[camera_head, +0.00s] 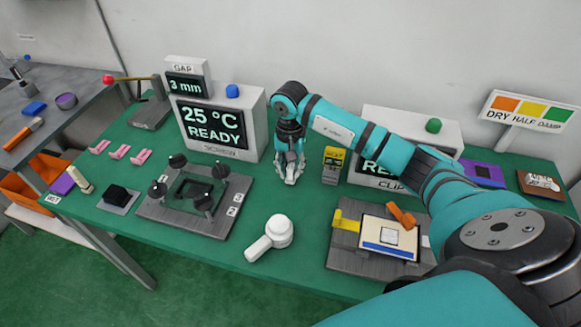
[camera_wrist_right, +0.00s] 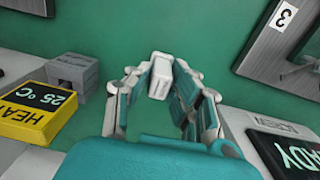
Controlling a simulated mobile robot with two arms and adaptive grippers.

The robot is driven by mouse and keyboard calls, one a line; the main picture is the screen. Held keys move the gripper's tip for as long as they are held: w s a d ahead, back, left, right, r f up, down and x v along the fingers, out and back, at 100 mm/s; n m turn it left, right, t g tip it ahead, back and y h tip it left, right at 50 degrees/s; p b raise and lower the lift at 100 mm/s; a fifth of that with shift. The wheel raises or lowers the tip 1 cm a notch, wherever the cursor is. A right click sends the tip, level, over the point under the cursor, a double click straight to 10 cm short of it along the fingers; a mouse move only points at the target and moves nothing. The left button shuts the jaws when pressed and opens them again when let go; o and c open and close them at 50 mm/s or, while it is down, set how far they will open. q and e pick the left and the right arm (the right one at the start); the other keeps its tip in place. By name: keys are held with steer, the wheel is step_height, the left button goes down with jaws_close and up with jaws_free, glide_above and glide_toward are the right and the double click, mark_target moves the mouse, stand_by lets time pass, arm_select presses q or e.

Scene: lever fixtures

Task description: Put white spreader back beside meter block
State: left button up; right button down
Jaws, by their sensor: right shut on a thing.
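A small white block, which looks like the spreader (camera_wrist_right: 160,77), sits between the fingertips of my right gripper (camera_wrist_right: 158,84) in the right wrist view. In the head view my right gripper (camera_head: 290,177) points down over the green table, shut on this piece, which its fingers mostly hide. The meter block (camera_head: 333,163), with a yellow "25 °C" face, stands just right of the gripper in the head view. It also shows at the left of the right wrist view (camera_wrist_right: 40,108), with a grey block (camera_wrist_right: 74,74) adjoining it. My left gripper is not in view.
The screen box (camera_head: 215,120) stands behind left. A dark plate with knobs (camera_head: 228,218) lies left of the gripper. A white round-headed tool (camera_head: 270,238) lies in front, and a clamp fixture (camera_head: 345,258) front right.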

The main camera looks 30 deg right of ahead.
mark_target(290, 166)
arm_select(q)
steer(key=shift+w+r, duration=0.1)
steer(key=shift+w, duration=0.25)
arm_select(e)
steer(key=shift+f, duration=0.35)
steer(key=shift+f, duration=0.1)
steer(key=shift+f+b, duration=0.1)
steer(key=shift+b, duration=0.2)
steer(key=c, duration=1.2)
jaws_free()
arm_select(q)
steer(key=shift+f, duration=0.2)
arm_select(e)
steer(key=shift+r+p, duration=0.25)
steer(key=shift+p, duration=0.05)
arm_select(q)
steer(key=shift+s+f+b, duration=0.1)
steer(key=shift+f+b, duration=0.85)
steer(key=shift+b, duration=0.2)
arm_select(e)
step_height(290, 166, up, 12)
